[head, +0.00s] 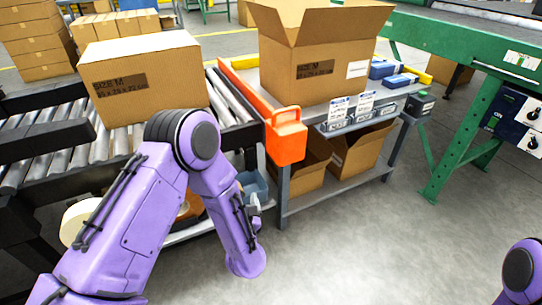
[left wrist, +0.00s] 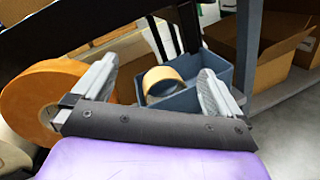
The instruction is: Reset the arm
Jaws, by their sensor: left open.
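My left arm (head: 150,220) is purple and bends at its elbow in front of the roller conveyor in the head view, with its forearm hanging down to the right. Beyond the fingers a blue-grey bin (left wrist: 190,98) holds a tan tape roll (left wrist: 163,78). A large orange-brown roll (left wrist: 42,100) lies behind the left finger. Only a purple piece of my right arm (head: 522,270) shows at the right edge.
A closed carton (head: 145,85) marked SIZE M sits on the roller conveyor (head: 60,150). An open carton (head: 320,60) stands on the workbench beside an orange part (head: 286,135). Cartons (head: 358,155) lie on the lower shelf. A green machine frame (head: 470,140) stands right. The front floor is clear.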

